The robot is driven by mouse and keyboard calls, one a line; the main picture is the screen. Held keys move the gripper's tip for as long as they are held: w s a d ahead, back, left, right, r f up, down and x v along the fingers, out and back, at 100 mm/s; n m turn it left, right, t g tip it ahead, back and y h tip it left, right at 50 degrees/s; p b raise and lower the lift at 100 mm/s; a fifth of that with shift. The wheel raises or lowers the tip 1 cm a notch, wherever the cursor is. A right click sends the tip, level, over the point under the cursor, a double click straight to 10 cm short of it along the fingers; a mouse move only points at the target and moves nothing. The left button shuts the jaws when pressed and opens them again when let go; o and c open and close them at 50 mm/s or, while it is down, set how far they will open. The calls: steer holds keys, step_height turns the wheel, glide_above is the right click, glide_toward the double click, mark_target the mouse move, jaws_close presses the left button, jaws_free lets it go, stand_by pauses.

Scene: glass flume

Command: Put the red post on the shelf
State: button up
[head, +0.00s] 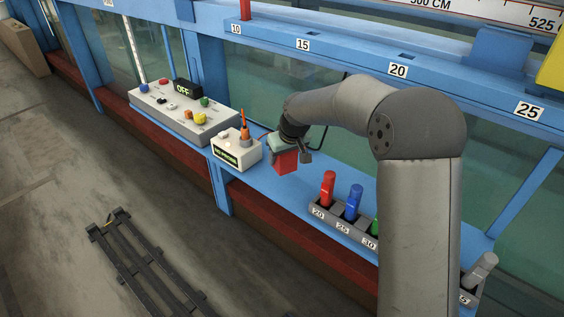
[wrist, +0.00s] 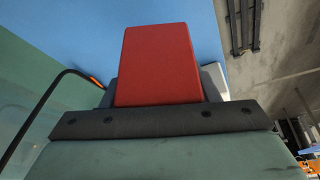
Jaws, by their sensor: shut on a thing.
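My gripper (head: 284,150) is shut on a red, square-sided post (head: 287,162), which hangs below the jaws. In the wrist view the same red post (wrist: 158,65) sticks out beyond the dark finger bar, with its flat face toward the camera. The blue shelf (head: 262,186) runs along the glass below the gripper. The post is above or close over the shelf; I cannot tell whether it touches. The far end of the post is hard to judge in the wrist view.
A white meter box (head: 237,150) with an orange probe stands just left of the post. A grey rack (head: 345,228) to the right holds red, blue and green pegs. A control panel (head: 180,112) stands further left. Bare shelf lies between meter and rack.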

mark_target(282, 164)
steer(key=shift+w+a+f, duration=0.3)
steer(key=shift+w+f, duration=0.35)
steer(key=shift+f, duration=0.15)
steer(key=shift+w+f+p, duration=0.1)
steer(key=shift+f+p, duration=0.2)
steer(key=shift+f, duration=1.4)
steer(key=shift+f, duration=0.15)
steer(key=o, duration=1.2)
steer(key=shift+r, duration=0.3)
steer(key=b+v, duration=0.1)
steer(key=v, duration=1)
steer(key=shift+s+d+r, duration=0.15)
steer(key=shift+s+r, duration=0.05)
steer(key=shift+r, duration=0.1)
